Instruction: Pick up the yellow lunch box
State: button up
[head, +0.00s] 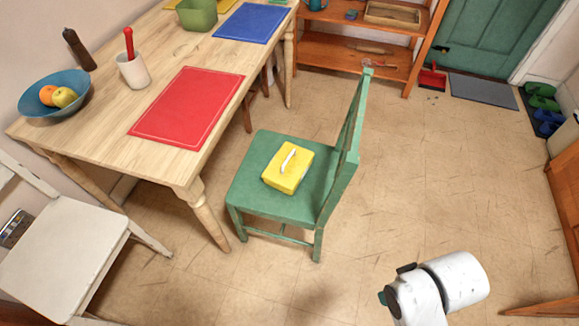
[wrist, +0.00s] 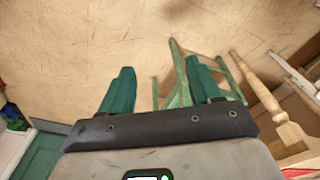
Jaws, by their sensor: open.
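The yellow lunch box (head: 288,167) with a white handle on top lies on the seat of the green chair (head: 258,195), in the middle of the head view. The chair's backrest rises on the right side of the box. In the wrist view my gripper (wrist: 160,76) is open, its two green fingers apart with nothing between them. Part of the green chair (wrist: 180,75) shows beyond the fingers; the lunch box is not visible there. In the head view my arm is at the lower right, apart from the chair, with the fingers mostly hidden.
The wooden table (head: 70,130) stands left of the chair, bearing a red mat (head: 187,107), a blue fruit bowl (head: 40,105) and a white cup (head: 133,70). A white chair (head: 65,245) is at lower left. An orange shelf (head: 345,50) stands behind. Floor right of the green chair is clear.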

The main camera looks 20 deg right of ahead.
aim_at(286, 171)
jog(key=i+l+u, duration=0.1)
jog(key=i+u, duration=0.3)
jog(key=i+l+u, duration=0.75)
jog(key=i+j, duration=0.05)
jog(key=j, duration=0.05)
